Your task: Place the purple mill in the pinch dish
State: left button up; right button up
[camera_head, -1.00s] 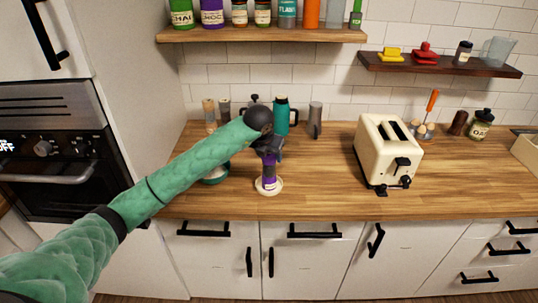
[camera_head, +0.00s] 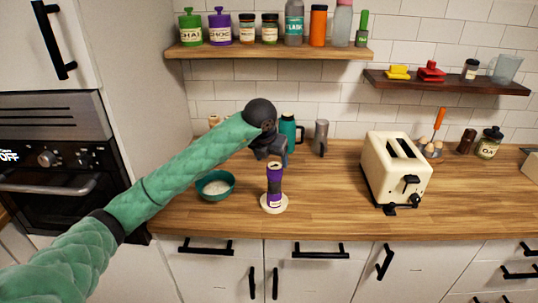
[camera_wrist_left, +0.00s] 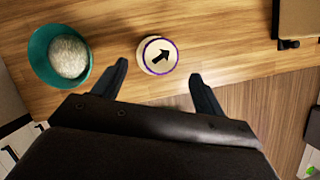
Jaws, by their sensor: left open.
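In the left wrist view I look down on the mill's top (camera_wrist_left: 159,56), a pale disc with a purple rim and a black arrow. The white dish (camera_wrist_left: 147,67) shows around it. My left gripper (camera_head: 270,158) is open just above the mill, with nothing between its fingers; the fingers (camera_wrist_left: 160,72) are spread apart in the wrist view. My right gripper is not in view.
A teal bowl (camera_head: 228,191) with white contents is left of the mill; it also shows in the wrist view (camera_wrist_left: 41,72). A cream toaster (camera_head: 384,179) stands to the right. A teal jug (camera_head: 287,130) and a grey container (camera_head: 321,136) stand behind. The counter between mill and toaster is clear.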

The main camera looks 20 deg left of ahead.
pick_arm(q)
jog(key=shift+b+v, duration=0.65)
jog(key=shift+v, duration=1.7)
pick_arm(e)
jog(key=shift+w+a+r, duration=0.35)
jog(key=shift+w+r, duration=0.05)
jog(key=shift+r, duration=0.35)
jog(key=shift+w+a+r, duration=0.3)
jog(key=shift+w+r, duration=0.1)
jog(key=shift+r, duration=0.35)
pick_arm(q)
jog(key=shift+f, duration=0.1)
